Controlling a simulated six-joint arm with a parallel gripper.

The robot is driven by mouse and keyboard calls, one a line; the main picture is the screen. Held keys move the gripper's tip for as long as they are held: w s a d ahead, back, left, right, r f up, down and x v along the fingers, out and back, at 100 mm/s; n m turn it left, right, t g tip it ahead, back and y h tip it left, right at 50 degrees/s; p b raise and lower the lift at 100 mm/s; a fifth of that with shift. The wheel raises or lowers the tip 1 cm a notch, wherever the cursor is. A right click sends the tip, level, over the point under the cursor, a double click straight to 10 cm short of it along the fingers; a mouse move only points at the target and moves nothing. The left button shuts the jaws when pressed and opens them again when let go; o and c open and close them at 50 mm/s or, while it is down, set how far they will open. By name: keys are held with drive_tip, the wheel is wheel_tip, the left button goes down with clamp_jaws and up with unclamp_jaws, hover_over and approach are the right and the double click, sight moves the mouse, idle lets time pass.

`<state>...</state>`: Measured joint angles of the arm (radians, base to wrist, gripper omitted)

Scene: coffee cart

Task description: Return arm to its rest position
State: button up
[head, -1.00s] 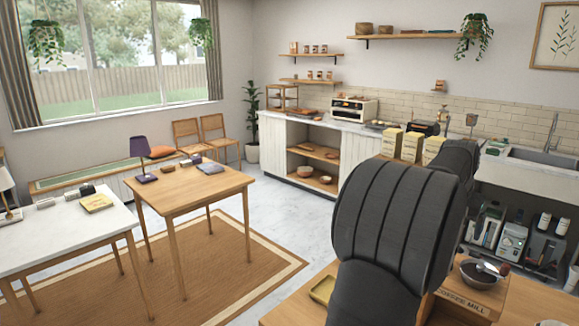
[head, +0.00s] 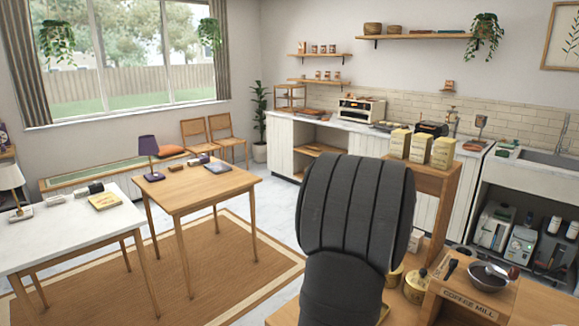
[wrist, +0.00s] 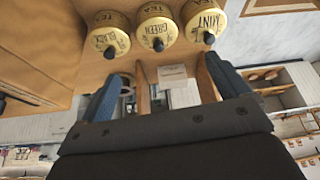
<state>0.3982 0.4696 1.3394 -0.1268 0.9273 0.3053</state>
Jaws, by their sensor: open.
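My dark, ribbed arm (head: 352,215) rises in the foreground of the head view. It hides part of the wooden cart behind it, and my gripper does not show there. In the wrist view my gripper (wrist: 165,85) has its two blue fingers spread apart, with no object held between them. Three yellow tea tins stand in a row at the top of that view, clear of the fingers: black (wrist: 110,38), green (wrist: 157,28) and mint (wrist: 204,20).
A coffee mill box (head: 470,303) with a dark bowl (head: 487,276) stands right of my arm. Yellow packages (head: 420,148) stand on a wooden shelf behind. A wooden table (head: 190,185) and white table (head: 70,228) are at the left, with open floor between them and the counter.

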drive_tip(key=a+f+n, duration=0.1)
drive_tip(key=a+f, duration=0.3)
drive_tip(key=a, duration=0.4)
drive_tip(key=w+a+f+n, duration=0.1)
drive_tip(key=a+f, duration=0.3)
drive_tip(key=a, duration=0.4)
drive_tip(key=shift+w+a+f+t+y, duration=0.2)
drive_tip(key=shift+a+t+y, duration=0.1)
drive_tip(key=shift+a+y, duration=0.1)
drive_tip(key=shift+r, duration=0.1)
drive_tip(key=s+d+r+m+t, duration=0.15)
drive_tip(key=s+d+r, duration=0.25)
drive_tip(key=s+r, duration=0.7)
drive_tip(key=s+d+r+t, duration=0.3)
drive_tip(key=s+r, duration=0.3)
drive_tip(key=r, duration=0.9)
drive_tip(key=s+a+f+n+g, duration=0.1)
drive_tip(key=s+a+f, duration=0.3)
drive_tip(key=s+f, duration=0.8)
drive_tip(key=s+a+f+n+g, duration=0.1)
drive_tip(key=s+a+f+g, duration=0.2)
drive_tip(key=s+f, duration=0.9)
drive_tip(key=shift+s+a+f, duration=0.4)
drive_tip(key=shift+a+f, duration=0.3)
drive_tip(key=shift+a, duration=0.3)
